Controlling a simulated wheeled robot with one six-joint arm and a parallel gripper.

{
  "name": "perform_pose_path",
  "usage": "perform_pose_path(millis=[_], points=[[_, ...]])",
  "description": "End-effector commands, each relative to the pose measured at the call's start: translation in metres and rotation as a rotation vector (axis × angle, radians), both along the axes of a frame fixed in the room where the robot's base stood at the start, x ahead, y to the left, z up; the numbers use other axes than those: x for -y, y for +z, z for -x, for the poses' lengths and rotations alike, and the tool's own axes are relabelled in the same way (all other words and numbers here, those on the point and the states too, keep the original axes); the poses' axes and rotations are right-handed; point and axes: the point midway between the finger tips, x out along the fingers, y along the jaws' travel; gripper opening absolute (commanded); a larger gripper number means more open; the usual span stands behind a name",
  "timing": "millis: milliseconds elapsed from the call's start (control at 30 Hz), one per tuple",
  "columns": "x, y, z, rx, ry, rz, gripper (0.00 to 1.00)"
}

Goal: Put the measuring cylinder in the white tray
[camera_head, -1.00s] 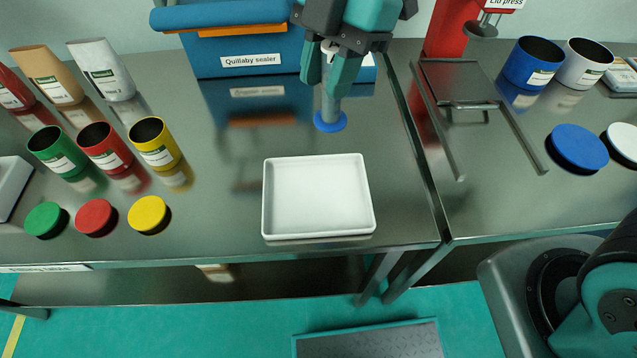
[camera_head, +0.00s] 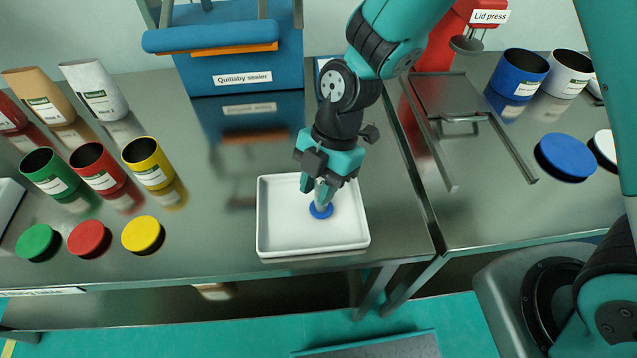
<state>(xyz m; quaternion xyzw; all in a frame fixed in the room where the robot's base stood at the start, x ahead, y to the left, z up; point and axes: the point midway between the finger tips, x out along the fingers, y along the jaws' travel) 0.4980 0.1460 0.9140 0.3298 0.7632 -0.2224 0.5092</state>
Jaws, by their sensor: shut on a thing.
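The white tray (camera_head: 285,240) lies flat near the front edge of the metal table. My gripper (camera_head: 322,190) is over the tray, pointing down, and is shut on the measuring cylinder. Of the cylinder, mainly the round blue base (camera_head: 321,210) shows, over the back middle of the tray floor; my fingers hide most of its body. I cannot tell whether the base touches the tray floor.
Green, red and yellow cans (camera_head: 98,167) with matching lids (camera_head: 90,238) stand to the left. The blue Quillaby sealer (camera_head: 240,65) is behind. A red lid press (camera_head: 445,45), blue can (camera_head: 518,73) and blue lid (camera_head: 566,156) are on the right table.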

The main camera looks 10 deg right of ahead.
Motion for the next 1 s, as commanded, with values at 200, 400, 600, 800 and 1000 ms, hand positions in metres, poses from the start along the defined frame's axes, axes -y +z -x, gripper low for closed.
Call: perform_pose_path(millis=[200, 400, 600, 800, 1000], points=[[0.000, -0.003, 0.000, 0.002, 0.000, -0.001, 0.02], [0.000, -0.008, 0.000, 0.002, -0.001, -0.001, 0.02], [0.000, -0.006, 0.000, 0.001, 0.000, 0.000, 0.54], [0.000, -0.004, 0.000, 0.001, 0.000, 0.000, 0.54], [0.005, 0.016, -0.007, 0.006, -0.004, -0.003, 0.54]])
